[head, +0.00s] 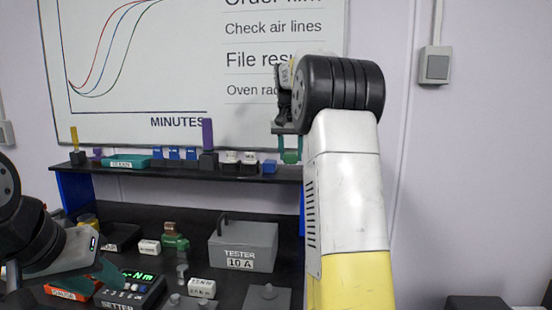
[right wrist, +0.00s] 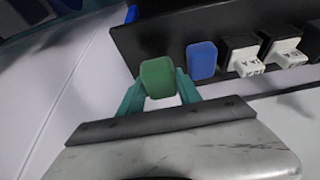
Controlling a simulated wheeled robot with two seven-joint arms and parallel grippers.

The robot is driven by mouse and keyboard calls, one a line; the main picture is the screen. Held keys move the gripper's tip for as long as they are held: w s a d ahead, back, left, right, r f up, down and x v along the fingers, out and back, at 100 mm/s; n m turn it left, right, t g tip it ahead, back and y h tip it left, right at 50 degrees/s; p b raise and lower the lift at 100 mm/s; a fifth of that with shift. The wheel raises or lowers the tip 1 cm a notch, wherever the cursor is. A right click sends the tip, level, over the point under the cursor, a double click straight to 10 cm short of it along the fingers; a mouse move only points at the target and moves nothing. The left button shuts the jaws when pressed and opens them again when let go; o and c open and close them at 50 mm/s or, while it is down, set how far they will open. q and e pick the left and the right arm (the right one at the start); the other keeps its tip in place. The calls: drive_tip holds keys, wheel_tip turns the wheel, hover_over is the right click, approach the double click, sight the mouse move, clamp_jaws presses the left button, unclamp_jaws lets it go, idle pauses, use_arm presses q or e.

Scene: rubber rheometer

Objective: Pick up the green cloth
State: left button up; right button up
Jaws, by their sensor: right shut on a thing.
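A small green piece (head: 290,156) with rounded corners is between the fingertips of my right gripper (head: 290,152), at the right end of the shelf. In the right wrist view the same green piece (right wrist: 157,78) is pinched between the two teal fingers of my right gripper (right wrist: 159,84). It looks compact; I cannot tell whether it is the folded cloth. I also cannot tell whether it touches the shelf. My left gripper (head: 78,276) is low at the left, over the bench near a meter; its fingertips are partly hidden, and its opening is unclear.
The black shelf (head: 210,172) holds a blue block (right wrist: 202,60), black-and-white items (right wrist: 241,53), a purple upright piece (head: 208,135) and a teal box (head: 126,161). Below stand a grey tester box (head: 243,246) and a meter (head: 131,288).

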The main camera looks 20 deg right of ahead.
drive_tip(key=s+a+r, duration=0.1)
drive_tip(key=s+a, duration=0.7)
drive_tip(key=a, duration=0.3)
drive_tip(key=shift+s+a+r, duration=0.15)
drive_tip(key=shift+s+a, duration=0.05)
drive_tip(key=shift+s, duration=0.05)
